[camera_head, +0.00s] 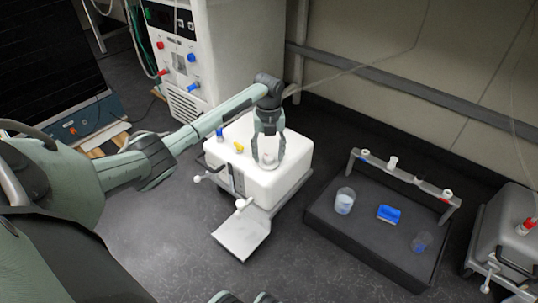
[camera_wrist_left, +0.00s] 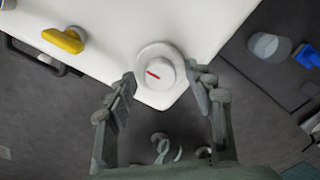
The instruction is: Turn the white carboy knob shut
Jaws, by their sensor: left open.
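The white carboy (camera_head: 293,190) stands on the dark floor, a boxy white body with several fittings on top. Its round white knob (camera_wrist_left: 170,78), with a red mark, sits on a white collar near a corner of the top. My left gripper (camera_head: 268,151) points down over the knob in the head view, its fingers either side of it. In the left wrist view the open fingers (camera_wrist_left: 160,80) flank the knob's near side, with gaps visible; I cannot tell whether either touches. At the head view's bottom edge, two small gripper-like tips (camera_head: 243,297) show, perhaps my right gripper, mostly cut off.
A yellow knob (camera_wrist_left: 65,40) and a blue fitting (camera_head: 220,133) are on the carboy's top. A white tap (camera_head: 243,203) sticks out in front over a pale plate (camera_head: 241,237). A dark tray (camera_head: 345,237) with beakers and a blue block stands right. A tall white machine (camera_head: 240,50) stands behind.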

